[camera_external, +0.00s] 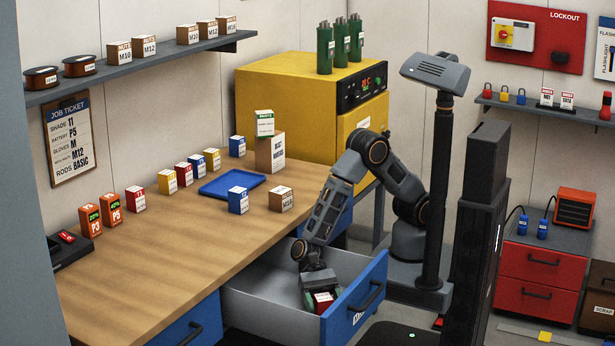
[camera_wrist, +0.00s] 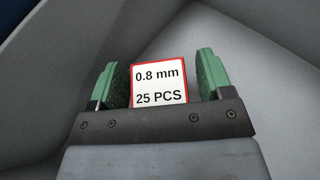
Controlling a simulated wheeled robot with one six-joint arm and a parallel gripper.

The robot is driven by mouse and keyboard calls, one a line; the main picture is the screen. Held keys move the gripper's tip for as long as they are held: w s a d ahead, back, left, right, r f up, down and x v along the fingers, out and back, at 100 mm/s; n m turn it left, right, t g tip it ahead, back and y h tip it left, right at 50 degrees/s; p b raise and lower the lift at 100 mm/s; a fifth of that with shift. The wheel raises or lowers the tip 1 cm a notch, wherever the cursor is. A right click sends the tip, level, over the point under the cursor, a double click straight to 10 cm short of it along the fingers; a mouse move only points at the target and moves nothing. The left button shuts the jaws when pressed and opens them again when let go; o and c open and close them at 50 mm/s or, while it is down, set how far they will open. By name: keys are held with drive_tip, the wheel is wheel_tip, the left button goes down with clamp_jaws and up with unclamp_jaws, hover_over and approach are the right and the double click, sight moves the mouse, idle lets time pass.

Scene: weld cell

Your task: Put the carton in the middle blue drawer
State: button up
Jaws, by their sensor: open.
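The middle blue drawer (camera_external: 352,303) is pulled out below the wooden bench, with a grey inside. My gripper (camera_external: 320,298) reaches down into it near its front. A red carton with a white top (camera_external: 324,302) sits between the gripper's fingers, inside the drawer. In the wrist view the carton (camera_wrist: 159,84) shows a white label reading "0.8 mm 25 PCS" with a red edge. The green fingers of my gripper (camera_wrist: 160,82) stand on both sides of it, with a visible gap at the right and a narrower one at the left. Its underside is hidden.
The wooden bench (camera_external: 150,255) holds small red, yellow and blue cartons, a blue tray (camera_external: 231,185) and brown boxes. Another blue drawer (camera_external: 190,325) is at the left front. A yellow cabinet (camera_external: 290,90) stands behind. A dark post (camera_external: 437,200) rises beside my arm.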

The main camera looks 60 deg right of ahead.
sight(321, 294)
drive_tip(key=shift+w+d+r, duration=0.2)
drive_tip(key=shift+w+r, duration=0.05)
drive_tip(key=shift+p+v, duration=0.55)
drive_tip(key=shift+v, duration=0.6)
wheel_tip(321, 294, up, 7)
drive_tip(key=p, duration=0.5)
drive_tip(key=w+d+r+n+t+h, duration=0.1)
drive_tip(key=w+d+r+n+t, duration=0.2)
drive_tip(key=w+d, duration=0.6)
drive_tip(key=w+d+r+n+t+h, duration=0.25)
drive_tip(key=w+d+r, duration=0.2)
drive_tip(key=d, duration=0.85)
drive_tip(key=w+d+r+n+t+h, duration=0.1)
drive_tip(key=d+t+h, duration=0.2)
drive_tip(key=d, duration=0.9)
drive_tip(key=w+d+r+n+t+h, duration=0.1)
drive_tip(key=d+n+t+h, duration=0.1)
drive_tip(key=d, duration=1)
drive_tip(key=shift+d+r+t+h, duration=0.35)
drive_tip(key=shift+t+h, duration=0.2)
drive_tip(key=shift+t, duration=0.6)
drive_tip(key=shift+n, duration=0.25)
